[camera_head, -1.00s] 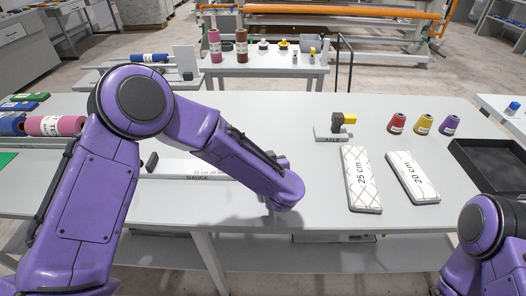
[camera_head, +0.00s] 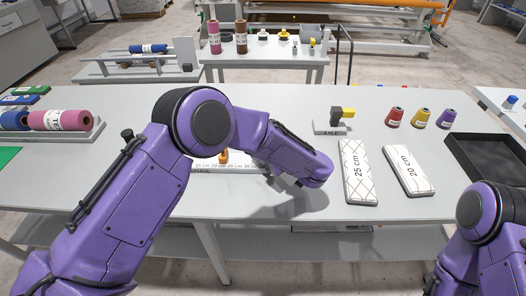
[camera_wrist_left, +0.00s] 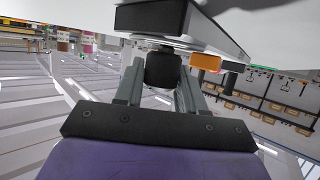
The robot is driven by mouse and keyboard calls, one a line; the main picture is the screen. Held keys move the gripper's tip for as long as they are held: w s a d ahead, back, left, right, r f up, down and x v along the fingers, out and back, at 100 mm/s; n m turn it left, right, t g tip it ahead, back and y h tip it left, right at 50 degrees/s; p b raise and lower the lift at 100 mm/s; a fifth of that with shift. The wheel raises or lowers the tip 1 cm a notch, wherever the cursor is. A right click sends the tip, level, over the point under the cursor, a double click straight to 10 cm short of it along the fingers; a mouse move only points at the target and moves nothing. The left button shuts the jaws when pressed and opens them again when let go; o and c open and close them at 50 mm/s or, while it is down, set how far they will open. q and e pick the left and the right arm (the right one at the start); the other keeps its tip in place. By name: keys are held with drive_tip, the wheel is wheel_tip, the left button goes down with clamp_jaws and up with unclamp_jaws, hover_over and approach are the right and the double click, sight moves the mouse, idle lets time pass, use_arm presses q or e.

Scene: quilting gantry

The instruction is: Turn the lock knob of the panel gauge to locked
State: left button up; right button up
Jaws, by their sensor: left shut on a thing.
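The panel gauge (camera_head: 240,163) is a pale bar with a centimetre scale, lying on the table partly behind my left arm. An orange piece (camera_head: 224,156) stands on it; an orange block (camera_wrist_left: 205,62) also shows in the left wrist view, beside the fingers. In that view my left gripper (camera_wrist_left: 162,82) is shut on a dark knob (camera_wrist_left: 163,68) below a dark-edged plate (camera_wrist_left: 185,30). Whether the knob is at locked cannot be told. In the head view my left forearm hides this gripper and the knob. My right gripper is out of view.
Two quilted plates marked 25 cm (camera_head: 358,172) and 20 cm (camera_head: 408,170) lie right of my left forearm. Behind them are an axle stand (camera_head: 330,126) and red, yellow and purple cones (camera_head: 421,118). A black tray (camera_head: 488,160) is at right, a pink roll (camera_head: 60,120) at left.

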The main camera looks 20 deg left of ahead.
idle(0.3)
use_arm(q)
drive_tip(key=o, duration=1)
drive_tip(key=shift+c, duration=0.2)
drive_tip(key=b+v, duration=0.2)
drive_tip(key=v, duration=0.8)
drive_tip(key=shift+f, duration=0.15)
drive_tip(key=shift+s+d, duration=0.15)
drive_tip(key=shift+d, duration=0.05)
